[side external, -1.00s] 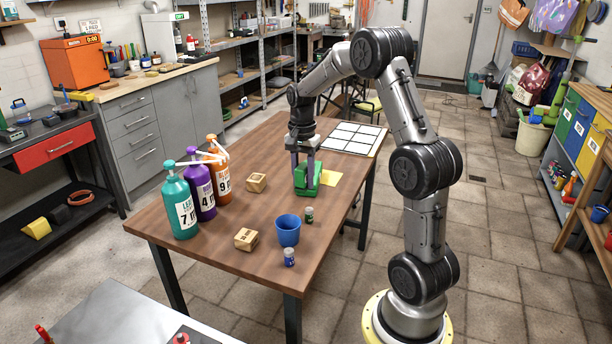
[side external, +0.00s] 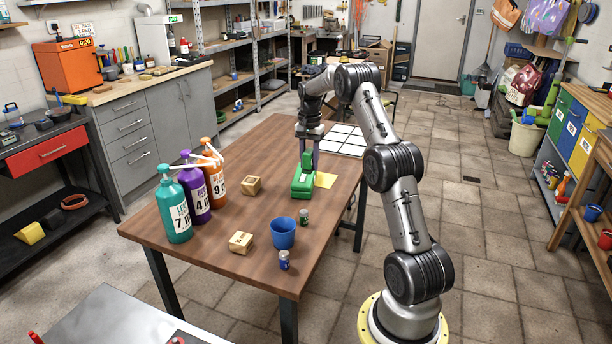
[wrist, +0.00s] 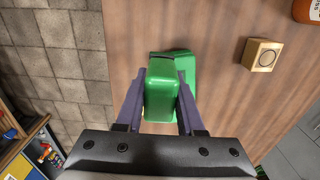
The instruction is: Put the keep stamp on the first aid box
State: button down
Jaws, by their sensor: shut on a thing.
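A green block-like piece (wrist: 160,98) is held between the two dark purple fingers of my gripper (wrist: 160,100) in the wrist view. A second green surface (wrist: 185,78) shows just beyond it, lower down. I cannot tell if the two are joined or touching. In the side view the green body (side external: 302,186) stands on the wooden table, with a narrower green upper part (side external: 307,160) at my gripper (side external: 312,158). No lettering is readable on the green, so I cannot tell which part is the keep stamp and which the first aid box.
The table's right edge is close.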

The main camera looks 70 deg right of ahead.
aim_at(306, 184)
jog(key=f, duration=0.1)
jog(key=w+d+f, duration=0.2)
jog(key=shift+d+f, duration=0.1)
jog(key=shift+f, duration=1.75)
jog(key=shift+f, duration=0.1)
jog(key=c, duration=0.5)
grip_release()
